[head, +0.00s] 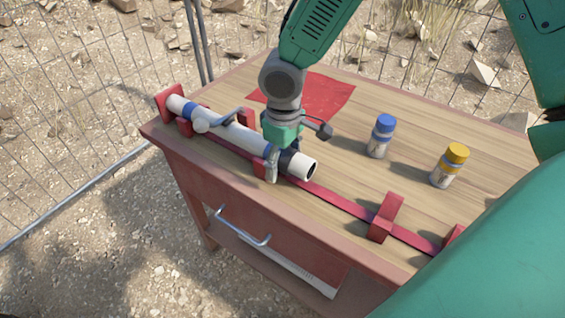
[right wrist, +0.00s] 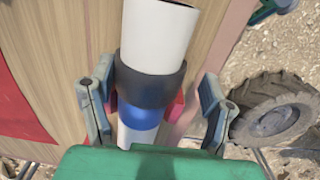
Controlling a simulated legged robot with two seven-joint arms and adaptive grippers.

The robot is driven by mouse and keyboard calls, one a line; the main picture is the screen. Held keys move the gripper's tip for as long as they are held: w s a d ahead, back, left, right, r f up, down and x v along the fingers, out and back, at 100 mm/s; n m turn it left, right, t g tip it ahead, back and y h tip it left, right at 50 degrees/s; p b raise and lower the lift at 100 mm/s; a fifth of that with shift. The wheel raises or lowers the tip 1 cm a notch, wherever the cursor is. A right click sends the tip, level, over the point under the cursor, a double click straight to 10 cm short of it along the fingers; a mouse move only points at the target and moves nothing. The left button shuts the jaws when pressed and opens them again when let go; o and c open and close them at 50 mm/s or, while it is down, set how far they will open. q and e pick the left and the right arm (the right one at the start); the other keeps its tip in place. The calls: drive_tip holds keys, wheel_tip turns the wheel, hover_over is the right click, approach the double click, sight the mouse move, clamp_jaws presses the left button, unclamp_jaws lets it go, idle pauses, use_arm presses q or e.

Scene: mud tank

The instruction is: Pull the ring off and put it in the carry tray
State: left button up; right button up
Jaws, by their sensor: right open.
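The dark grey ring (head: 288,159) sits around a white pipe (head: 243,134), close to its open end. The pipe lies in red holders along the table's front edge. My right gripper (head: 284,148) is over the pipe at the ring. In the right wrist view the open fingers (right wrist: 157,82) stand on either side of the pipe, apart from the ring (right wrist: 150,86), with a blue band (right wrist: 138,117) just behind it. I cannot make out a carry tray for certain. My left gripper is not in view.
The wooden table (head: 345,175) carries a flat red sheet (head: 318,97), a blue-capped bottle (head: 380,138) and a yellow-capped bottle (head: 449,168). A red holder (head: 385,217) stands empty beyond the pipe's open end. A wire fence surrounds the table; a wheel (right wrist: 272,112) shows beside it.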

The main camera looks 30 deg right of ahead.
sight(305, 161)
drive_tip(key=shift+a, duration=0.1)
drive_tip(key=shift+d, duration=0.55)
drive_tip(key=c, duration=0.9)
drive_tip(key=shift+s+d+f, duration=0.1)
drive_tip(key=shift+d+f, duration=0.1)
drive_tip(key=shift+d, duration=0.45)
drive_tip(key=shift+s+a, duration=0.15)
drive_tip(key=shift+a, duration=0.2)
drive_tip(key=shift+s+a+r, duration=0.1)
drive_tip(key=shift+s+a, duration=0.05)
drive_tip(key=shift+s, duration=0.15)
drive_tip(key=shift+s+d, duration=0.8)
drive_tip(key=shift+s, duration=0.05)
drive_tip(key=shift+s+a, duration=0.1)
drive_tip(key=shift+s, duration=0.45)
drive_tip(key=shift+s+d, duration=0.65)
drive_tip(key=shift+s, duration=0.3)
drive_tip(key=shift+s+d, duration=0.1)
drive_tip(key=shift+s, duration=0.5)
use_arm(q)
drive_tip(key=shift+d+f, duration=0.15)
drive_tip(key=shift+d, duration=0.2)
use_arm(e)
drive_tip(key=shift+s+d, duration=0.2)
drive_tip(key=shift+s, duration=0.25)
